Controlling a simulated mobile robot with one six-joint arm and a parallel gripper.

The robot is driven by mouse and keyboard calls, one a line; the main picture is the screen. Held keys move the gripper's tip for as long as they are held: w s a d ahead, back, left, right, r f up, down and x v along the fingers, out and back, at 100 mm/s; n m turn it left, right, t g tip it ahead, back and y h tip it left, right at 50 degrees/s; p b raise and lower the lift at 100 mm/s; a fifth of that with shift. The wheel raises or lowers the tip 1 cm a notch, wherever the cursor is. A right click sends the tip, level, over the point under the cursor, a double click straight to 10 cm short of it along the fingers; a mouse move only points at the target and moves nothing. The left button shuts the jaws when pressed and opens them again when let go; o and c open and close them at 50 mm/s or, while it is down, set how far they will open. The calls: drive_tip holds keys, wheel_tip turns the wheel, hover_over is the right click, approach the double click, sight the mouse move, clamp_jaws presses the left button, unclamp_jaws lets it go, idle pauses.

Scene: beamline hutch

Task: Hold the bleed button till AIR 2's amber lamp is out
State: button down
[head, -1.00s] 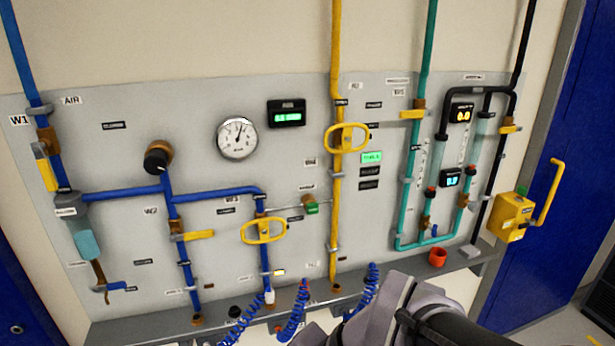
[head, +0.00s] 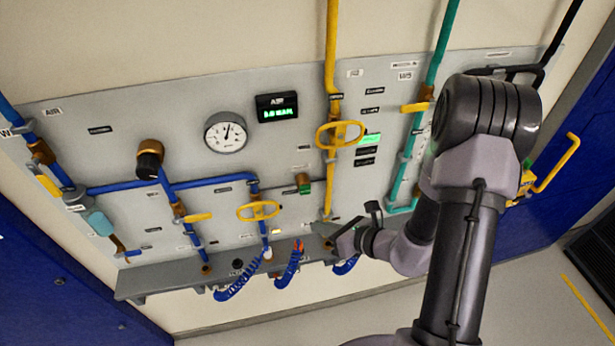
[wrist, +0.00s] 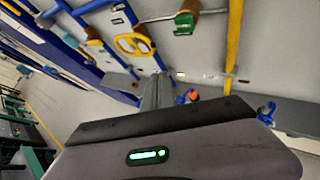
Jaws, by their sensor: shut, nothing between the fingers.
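A green-capped fitting (head: 303,184) sits on a thin branch pipe at the middle of the panel; it also shows in the wrist view (wrist: 184,23). It may be the bleed button, but its label is too small to read. A small amber lamp (head: 276,232) glows low on the panel, right of the blue pipe's foot. I cannot read whether it is marked AIR 2. My gripper (head: 325,230) is shut and empty in front of the lower panel, below and right of the green cap and apart from it. The shut fingers (wrist: 157,92) also show in the wrist view.
A yellow handwheel (head: 258,210) and a larger one (head: 340,134) flank the green cap. A grey ledge (head: 160,283) with coiled blue hoses (head: 240,280) runs below the panel. A round gauge (head: 225,132) hangs upper left. My arm covers the panel's right part.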

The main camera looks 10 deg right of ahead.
drive_tip(key=shift+s+a, duration=0.15)
drive_tip(key=shift+a, duration=0.05)
drive_tip(key=p, duration=0.2)
approach(302, 194)
drive_tip(key=w+a+f, duration=0.1)
drive_tip(key=a+f, duration=0.2)
drive_tip(key=shift+w+a+f, duration=0.1)
drive_tip(key=shift+w+a, duration=0.1)
drive_tip(key=shift+w, duration=0.65)
idle(1.2)
drive_tip(key=shift+w+b, duration=0.3)
drive_tip(key=shift+w, duration=0.1)
drive_tip(key=shift+w, duration=0.6)
idle(1.5)
idle(2.0)
drive_tip(key=shift+s+b, duration=0.45)
drive_tip(key=shift+s, duration=0.55)
